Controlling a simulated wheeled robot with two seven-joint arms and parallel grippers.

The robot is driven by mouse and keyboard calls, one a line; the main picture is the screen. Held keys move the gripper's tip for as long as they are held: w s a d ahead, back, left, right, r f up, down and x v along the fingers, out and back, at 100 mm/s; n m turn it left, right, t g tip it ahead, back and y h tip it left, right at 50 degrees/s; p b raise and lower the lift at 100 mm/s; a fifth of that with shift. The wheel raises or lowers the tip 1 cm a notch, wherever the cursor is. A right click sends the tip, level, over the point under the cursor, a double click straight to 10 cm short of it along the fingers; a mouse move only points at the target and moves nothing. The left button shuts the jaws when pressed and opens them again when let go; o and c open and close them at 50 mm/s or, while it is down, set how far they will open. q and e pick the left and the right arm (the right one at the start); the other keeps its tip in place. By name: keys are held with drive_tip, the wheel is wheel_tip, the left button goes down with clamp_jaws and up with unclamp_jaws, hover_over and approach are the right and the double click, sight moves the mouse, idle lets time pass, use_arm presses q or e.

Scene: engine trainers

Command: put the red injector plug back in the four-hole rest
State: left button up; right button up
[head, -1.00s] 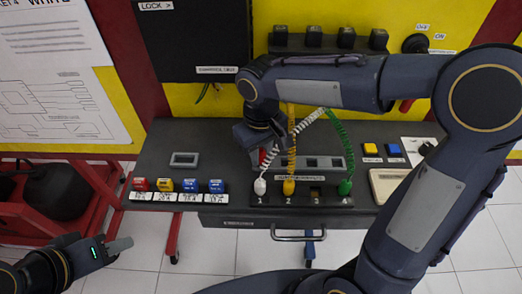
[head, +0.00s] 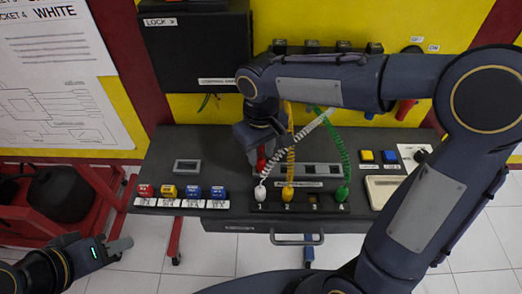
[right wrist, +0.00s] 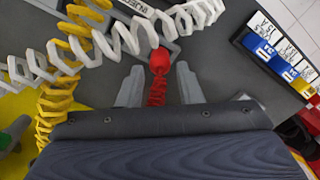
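The red plug (right wrist: 160,62) is between the fingers of my right gripper (right wrist: 160,80) in the right wrist view, with a gap on each side and its red coiled cord running back towards the palm. In the head view red shows (head: 261,158) below the right gripper (head: 256,148), just behind the white plug (head: 262,192). The four-hole rest (head: 268,207) holds white at 1, yellow (head: 288,194) at 2 and green (head: 341,193) at 4; hole 3 (head: 314,198) is empty. My left gripper (head: 122,245) is at lower left; its finger opening is unclear.
White, yellow and green coiled cords hang close to my right gripper. Several small coloured blocks (head: 179,192) stand at the bench's left front. A grey frame (head: 187,167) lies behind them. A drawer handle (head: 297,240) sticks out in front.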

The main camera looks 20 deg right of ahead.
drive_tip(key=shift+r+p, duration=0.6)
drive_tip(key=shift+r, duration=0.4)
drive_tip(key=shift+r, duration=0.1)
drive_tip(key=shift+r+p, duration=0.85)
drive_tip(key=shift+o, duration=0.3)
drive_tip(key=o, duration=0.5)
wheel_tip(320, 180, up, 8)
drive_tip(key=shift+f, duration=0.15)
